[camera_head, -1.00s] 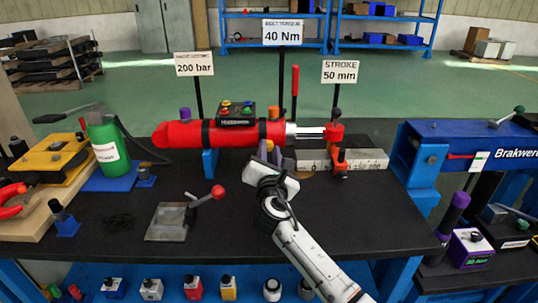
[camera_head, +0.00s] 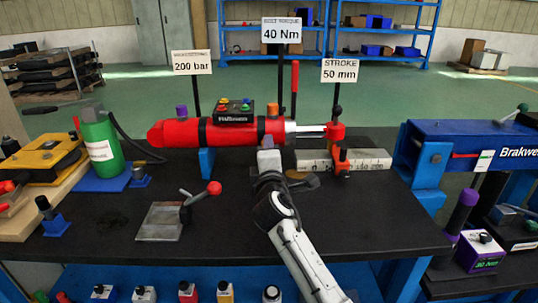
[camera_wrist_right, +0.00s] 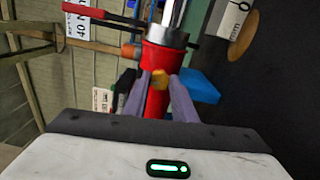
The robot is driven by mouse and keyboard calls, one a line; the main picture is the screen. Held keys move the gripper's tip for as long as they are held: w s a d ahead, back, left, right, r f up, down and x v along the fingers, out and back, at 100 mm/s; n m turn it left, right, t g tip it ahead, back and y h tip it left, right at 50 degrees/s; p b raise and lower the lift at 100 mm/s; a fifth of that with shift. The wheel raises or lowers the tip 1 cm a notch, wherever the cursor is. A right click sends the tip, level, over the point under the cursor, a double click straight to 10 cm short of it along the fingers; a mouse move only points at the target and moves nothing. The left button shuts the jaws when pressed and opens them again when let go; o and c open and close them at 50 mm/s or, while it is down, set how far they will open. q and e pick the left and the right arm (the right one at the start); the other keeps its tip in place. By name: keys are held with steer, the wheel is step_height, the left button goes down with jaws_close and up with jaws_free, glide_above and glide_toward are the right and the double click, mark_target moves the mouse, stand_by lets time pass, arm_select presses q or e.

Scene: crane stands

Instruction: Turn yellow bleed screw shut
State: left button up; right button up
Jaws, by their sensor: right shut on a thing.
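A red hydraulic cylinder (camera_head: 175,133) lies across the bench with its bright rod (camera_head: 308,128) pointing right. In the right wrist view the cylinder (camera_wrist_right: 160,62) runs up the picture, with the small yellow bleed screw (camera_wrist_right: 159,78) on its near side. My right gripper (camera_wrist_right: 158,84) has its two grey-purple fingers on either side of the screw, shut on it. In the head view my right gripper (camera_head: 268,152) is at the front of the cylinder, and its hand hides the screw. My left gripper is not in view.
A lever block (camera_head: 165,220) with a red knob stands front left. A green bottle (camera_head: 98,150) stands further left. A measuring bar (camera_head: 365,161) lies right of the gripper. A red upright lever (camera_head: 294,77) and sign posts rise behind. The front right bench top is clear.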

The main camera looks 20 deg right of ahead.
steer(key=shift+f+m+b, duration=0.15)
steer(key=shift+m+b, duration=0.75)
steer(key=shift+m, duration=1.1)
steer(key=o, duration=1)
steer(key=shift+o, duration=0.2)
